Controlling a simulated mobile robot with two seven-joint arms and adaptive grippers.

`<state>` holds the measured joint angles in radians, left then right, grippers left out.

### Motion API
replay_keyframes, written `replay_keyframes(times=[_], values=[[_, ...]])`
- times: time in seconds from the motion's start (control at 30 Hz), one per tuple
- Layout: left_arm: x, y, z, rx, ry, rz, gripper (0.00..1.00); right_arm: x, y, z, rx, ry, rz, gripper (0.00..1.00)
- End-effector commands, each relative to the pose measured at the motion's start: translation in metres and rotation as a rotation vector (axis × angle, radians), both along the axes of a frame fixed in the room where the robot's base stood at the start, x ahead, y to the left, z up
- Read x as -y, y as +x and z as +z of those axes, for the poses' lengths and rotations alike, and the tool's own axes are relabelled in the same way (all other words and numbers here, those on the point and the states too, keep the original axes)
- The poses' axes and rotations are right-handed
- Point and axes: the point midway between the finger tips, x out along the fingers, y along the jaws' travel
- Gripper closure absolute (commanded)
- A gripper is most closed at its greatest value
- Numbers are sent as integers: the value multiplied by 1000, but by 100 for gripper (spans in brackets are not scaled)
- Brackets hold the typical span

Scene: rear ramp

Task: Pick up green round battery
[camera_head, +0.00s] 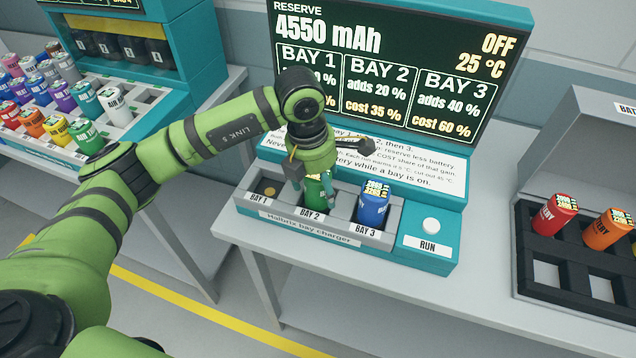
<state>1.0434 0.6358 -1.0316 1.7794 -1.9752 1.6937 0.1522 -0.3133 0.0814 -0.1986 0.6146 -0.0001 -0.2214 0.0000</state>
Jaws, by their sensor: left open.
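The green round battery (315,197) stands in the BAY 2 slot of the teal and grey bay charger (437,246). My left gripper (317,185) is directly over it, pointing down, with its fingers open at the battery's top. The gripper hides much of the battery, and I cannot tell whether the fingers touch it. A blue battery (373,207) stands in BAY 3. BAY 1 (270,190) holds no standing battery. My right gripper is not in view.
The charger's screen (400,60) reads OFF, 25 °C and 4550 mAh. A white RUN button (431,225) is right of the bays. A dark battery rack (575,275) with red and orange batteries stands at the right. A rack of coloured cans (85,130) is at the left.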

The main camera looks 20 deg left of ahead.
Motion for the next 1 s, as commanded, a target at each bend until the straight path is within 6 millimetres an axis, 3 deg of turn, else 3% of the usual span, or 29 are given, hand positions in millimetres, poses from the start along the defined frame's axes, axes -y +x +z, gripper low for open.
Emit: replay_keyframes(times=[0.2, 0.27, 0.4, 0.77, 1.0], values=[[0, 0, -2, 0, 0, 0, 20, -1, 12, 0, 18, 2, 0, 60], [0, 0, -2, 0, 0, 0, 40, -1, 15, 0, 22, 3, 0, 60], [0, 0, -2, 0, -1, 0, 95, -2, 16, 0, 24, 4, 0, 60], [1, 1, 3, 3, -2, 0, 96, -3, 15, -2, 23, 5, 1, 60], [1, 2, 44, 9, -4, 0, 96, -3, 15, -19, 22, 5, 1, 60]])
